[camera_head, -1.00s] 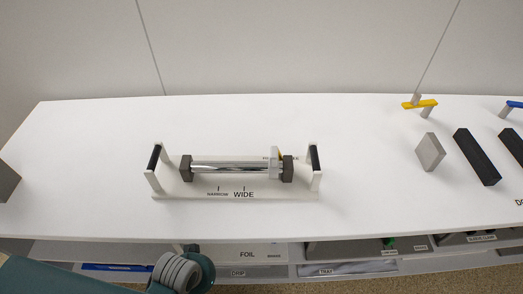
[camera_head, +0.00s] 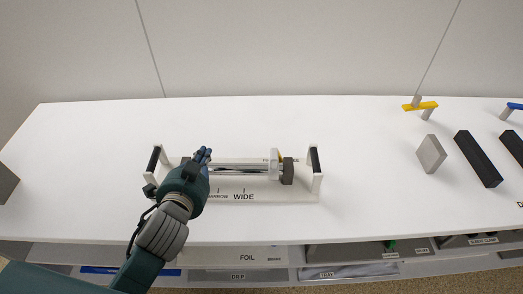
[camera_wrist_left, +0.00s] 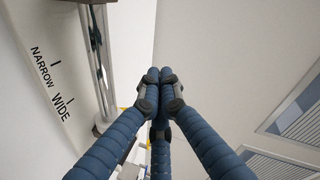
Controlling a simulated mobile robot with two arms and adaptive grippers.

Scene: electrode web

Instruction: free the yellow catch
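A small yellow piece (camera_head: 280,156), likely the catch, shows at the right end of a roller fixture, beside a dark end block (camera_head: 288,171). It is mostly hidden by the light collar next to it. The fixture (camera_head: 300,197) is a white base with two upright handles and a shiny roller (camera_head: 240,170). My right gripper is out of view.
Another yellow bar on posts (camera_head: 421,105) stands at the back right, with a blue one (camera_head: 513,105) beyond it. A grey block (camera_head: 431,153) and black bars (camera_head: 478,158) lie on the right. The white table (camera_head: 370,200) is clear between them and the fixture.

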